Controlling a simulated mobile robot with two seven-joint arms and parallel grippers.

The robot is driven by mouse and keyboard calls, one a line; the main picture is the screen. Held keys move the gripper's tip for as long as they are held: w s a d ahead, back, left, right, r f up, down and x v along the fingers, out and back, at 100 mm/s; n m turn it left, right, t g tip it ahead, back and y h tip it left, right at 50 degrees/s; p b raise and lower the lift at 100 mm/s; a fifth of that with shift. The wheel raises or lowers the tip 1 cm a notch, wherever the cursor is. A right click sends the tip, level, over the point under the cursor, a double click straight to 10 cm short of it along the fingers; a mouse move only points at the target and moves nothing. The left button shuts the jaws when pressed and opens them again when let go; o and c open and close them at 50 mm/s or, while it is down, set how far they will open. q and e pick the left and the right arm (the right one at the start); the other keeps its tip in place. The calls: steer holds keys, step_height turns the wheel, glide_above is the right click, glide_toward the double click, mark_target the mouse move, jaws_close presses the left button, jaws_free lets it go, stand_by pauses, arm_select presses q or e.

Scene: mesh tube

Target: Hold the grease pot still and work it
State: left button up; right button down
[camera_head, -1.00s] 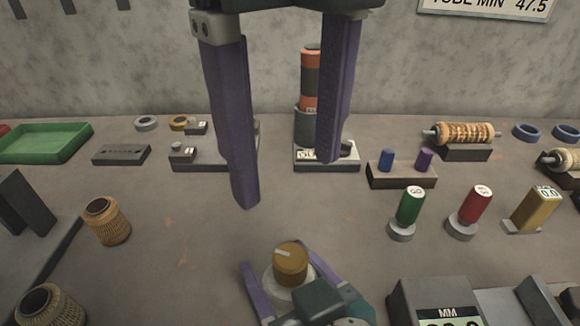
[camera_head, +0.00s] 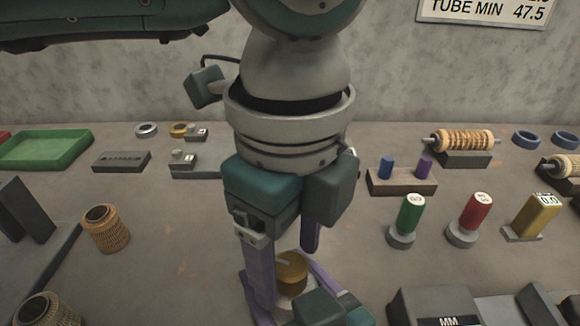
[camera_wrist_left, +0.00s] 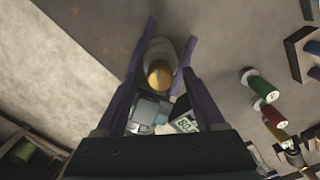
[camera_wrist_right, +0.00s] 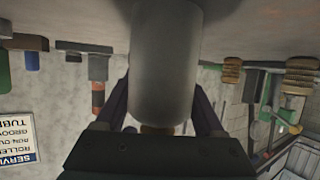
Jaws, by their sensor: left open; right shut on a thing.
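The grease pot (camera_head: 291,299) stands upright at the front centre in the head view, with a pale grey body and a round brass cap (camera_head: 291,268). My right gripper (camera_head: 283,288) is shut around its body, low down. The right wrist view shows the grey body (camera_wrist_right: 165,65) between the fingers. My left gripper (camera_head: 284,262) points down over the pot, open, its fingers on either side of the brass cap. In the left wrist view the cap (camera_wrist_left: 160,74) lies between these fingers with gaps beside it. My left arm hides part of the pot's surroundings.
To the right stand a green plug gauge (camera_head: 409,215), a red one (camera_head: 474,212) and a digital readout block (camera_head: 445,308). Wicker-like rollers (camera_head: 105,229) stand left. A green tray (camera_head: 45,148) lies back left. The table left of the pot is clear.

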arm_select(q)
steer(key=shift+f, duration=0.2)
steer(key=shift+c, duration=0.2)
jaws_close()
stand_by(0.4)
